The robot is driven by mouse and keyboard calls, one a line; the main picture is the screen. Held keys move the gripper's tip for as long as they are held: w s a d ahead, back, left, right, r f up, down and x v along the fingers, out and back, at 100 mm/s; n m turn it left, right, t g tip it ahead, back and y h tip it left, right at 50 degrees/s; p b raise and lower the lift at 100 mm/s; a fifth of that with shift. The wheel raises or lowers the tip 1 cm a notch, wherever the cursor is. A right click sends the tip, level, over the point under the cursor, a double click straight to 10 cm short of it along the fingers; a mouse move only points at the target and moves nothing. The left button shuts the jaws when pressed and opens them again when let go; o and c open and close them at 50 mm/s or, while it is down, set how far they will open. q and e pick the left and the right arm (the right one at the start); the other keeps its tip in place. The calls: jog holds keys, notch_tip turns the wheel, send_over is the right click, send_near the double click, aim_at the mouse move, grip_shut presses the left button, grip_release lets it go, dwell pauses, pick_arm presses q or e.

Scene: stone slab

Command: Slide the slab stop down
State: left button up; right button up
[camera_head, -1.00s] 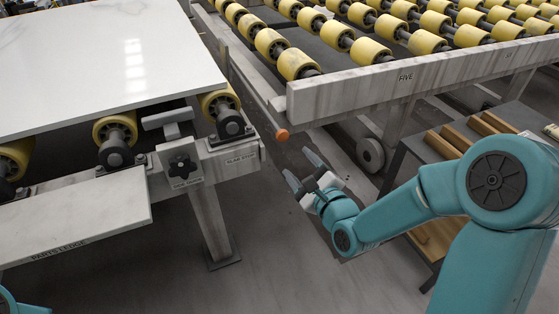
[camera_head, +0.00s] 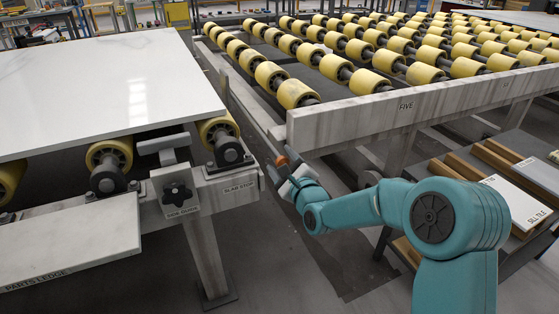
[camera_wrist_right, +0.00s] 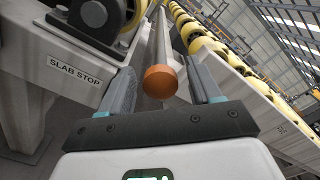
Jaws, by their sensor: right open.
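The "SLAB STOP" label (camera_head: 240,187) is on the end of the left table's frame. Beside it, a grey rod (camera_wrist_right: 161,40) with an orange round end (camera_wrist_right: 160,82) runs along the gap between the tables; the orange end also shows in the head view (camera_head: 282,160). My right gripper (camera_head: 287,171) is open at this end. In the right wrist view its fingers (camera_wrist_right: 163,76) stand either side of the orange end, with gaps seeming to remain. Whether they touch it is unclear. My left gripper is not in view.
A white slab (camera_head: 110,85) lies on the left table's yellow rollers. A side guide with a dark knob (camera_head: 177,193) and a parts ledge (camera_head: 70,245) are at its near edge. The roller table (camera_head: 400,110) is close on the right. A low bench (camera_head: 460,210) holds tiles.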

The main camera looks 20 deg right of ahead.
jog(key=shift+w, duration=1)
jog(key=shift+c, duration=0.3)
grip_shut()
pick_arm(q)
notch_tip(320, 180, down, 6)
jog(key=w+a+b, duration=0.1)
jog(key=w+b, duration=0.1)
jog(key=b, duration=0.5)
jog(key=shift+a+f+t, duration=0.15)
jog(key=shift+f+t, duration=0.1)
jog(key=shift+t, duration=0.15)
pick_arm(e)
notch_tip(320, 180, down, 6)
jog(key=shift+f, duration=0.1)
